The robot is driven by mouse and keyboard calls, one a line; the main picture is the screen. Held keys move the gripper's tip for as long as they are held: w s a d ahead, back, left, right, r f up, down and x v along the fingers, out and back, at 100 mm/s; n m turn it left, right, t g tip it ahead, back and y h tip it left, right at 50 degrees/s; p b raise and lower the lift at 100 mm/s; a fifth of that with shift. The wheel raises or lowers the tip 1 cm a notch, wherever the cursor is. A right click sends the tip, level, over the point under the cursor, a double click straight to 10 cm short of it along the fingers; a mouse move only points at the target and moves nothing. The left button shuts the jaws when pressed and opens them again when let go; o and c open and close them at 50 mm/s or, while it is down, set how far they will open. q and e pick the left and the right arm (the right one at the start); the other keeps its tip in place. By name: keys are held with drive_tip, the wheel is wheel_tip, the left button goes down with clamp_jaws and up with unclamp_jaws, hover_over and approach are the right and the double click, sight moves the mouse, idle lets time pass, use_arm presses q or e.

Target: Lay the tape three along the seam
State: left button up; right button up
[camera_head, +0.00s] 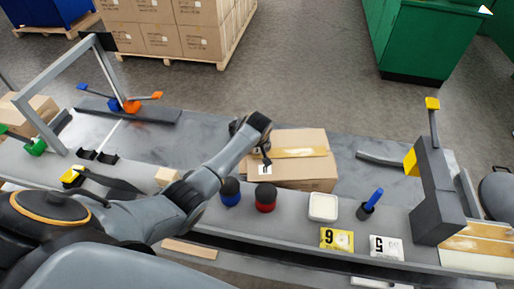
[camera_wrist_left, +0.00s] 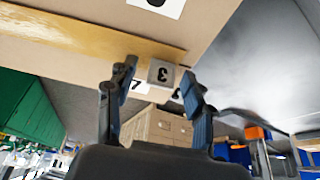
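A small grey block marked 3 (camera_wrist_left: 161,74) sits at the end of a yellow-brown tape strip (camera_wrist_left: 75,32) on the cardboard box. The strip also shows along the box top in the head view (camera_head: 300,152). The cardboard box (camera_head: 305,174) lies on the grey bench. My left gripper (camera_head: 262,157) is at the box's left side. In the left wrist view its fingers (camera_wrist_left: 158,78) stand on either side of the block, with background showing between finger and block, so it looks open around it. The block is hidden in the head view. My right gripper is not in view.
Blue (camera_head: 230,191) and red (camera_head: 265,197) round pots, a white square dish (camera_head: 323,207) and a blue-handled brush in a cup (camera_head: 369,204) stand along the bench front. Number cards 6 (camera_head: 336,239) and 5 (camera_head: 386,247) lie nearby. A grey post (camera_head: 436,185) stands at right.

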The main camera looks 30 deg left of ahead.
use_arm(q)
drive_tip(key=v, duration=1.2)
drive_tip(key=shift+f, duration=0.1)
idle(0.4)
